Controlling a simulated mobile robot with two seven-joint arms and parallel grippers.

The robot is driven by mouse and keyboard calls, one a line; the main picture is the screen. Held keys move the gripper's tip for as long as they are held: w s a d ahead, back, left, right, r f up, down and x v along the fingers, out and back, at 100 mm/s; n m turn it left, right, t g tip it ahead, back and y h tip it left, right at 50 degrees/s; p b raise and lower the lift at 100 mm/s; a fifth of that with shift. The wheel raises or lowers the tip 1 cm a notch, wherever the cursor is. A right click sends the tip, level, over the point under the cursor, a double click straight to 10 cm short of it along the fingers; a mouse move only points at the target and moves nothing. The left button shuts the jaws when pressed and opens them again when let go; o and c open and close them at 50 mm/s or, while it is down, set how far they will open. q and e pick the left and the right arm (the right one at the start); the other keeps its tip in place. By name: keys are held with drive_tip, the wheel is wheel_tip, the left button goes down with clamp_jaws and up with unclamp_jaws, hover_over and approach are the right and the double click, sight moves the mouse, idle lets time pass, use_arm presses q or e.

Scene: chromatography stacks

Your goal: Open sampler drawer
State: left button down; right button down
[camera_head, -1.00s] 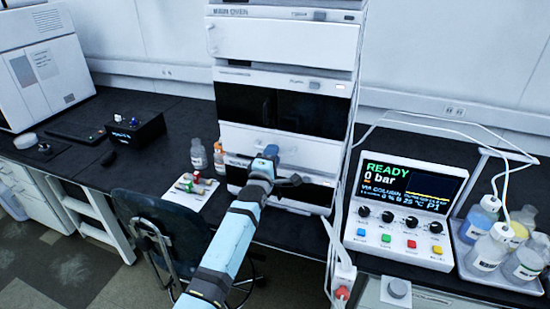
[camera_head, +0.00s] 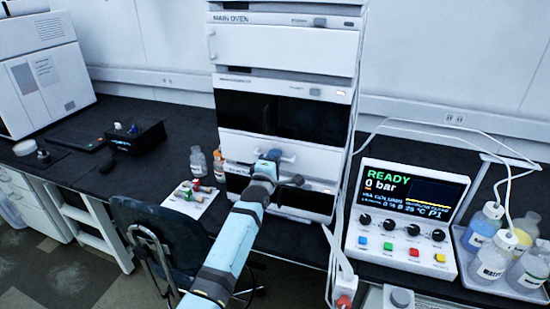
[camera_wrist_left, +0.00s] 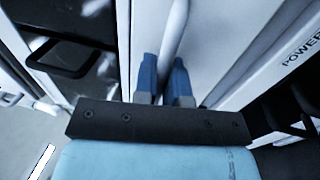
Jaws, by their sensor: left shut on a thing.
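The sampler drawer (camera_head: 315,163) is a white front panel low in the tall white instrument stack, below a dark glass front. My left gripper (camera_head: 273,158) is at this panel, its arm reaching up from the bottom of the head view. In the left wrist view its two blue fingers (camera_wrist_left: 163,82) are shut on a white bar handle (camera_wrist_left: 173,32), which runs between them. The handle also shows beside the gripper in the head view (camera_head: 289,158). The arm hides part of the panel's lower left. I cannot tell whether the drawer stands out from the stack. My right gripper is not in view.
A control unit (camera_head: 409,253) reading READY stands right of the stack, with a tray of bottles (camera_head: 517,288) beyond it. Small bottles (camera_head: 198,162) and a vial mat (camera_head: 183,205) sit to the left. A dark chair (camera_head: 165,235) stands before the bench.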

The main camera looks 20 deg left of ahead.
use_arm(q)
drive_tip(key=s+p, duration=0.8)
drive_tip(key=s, duration=1.1)
drive_tip(key=shift+a, duration=0.3)
drive_tip(key=c, duration=1.2)
unclamp_jaws()
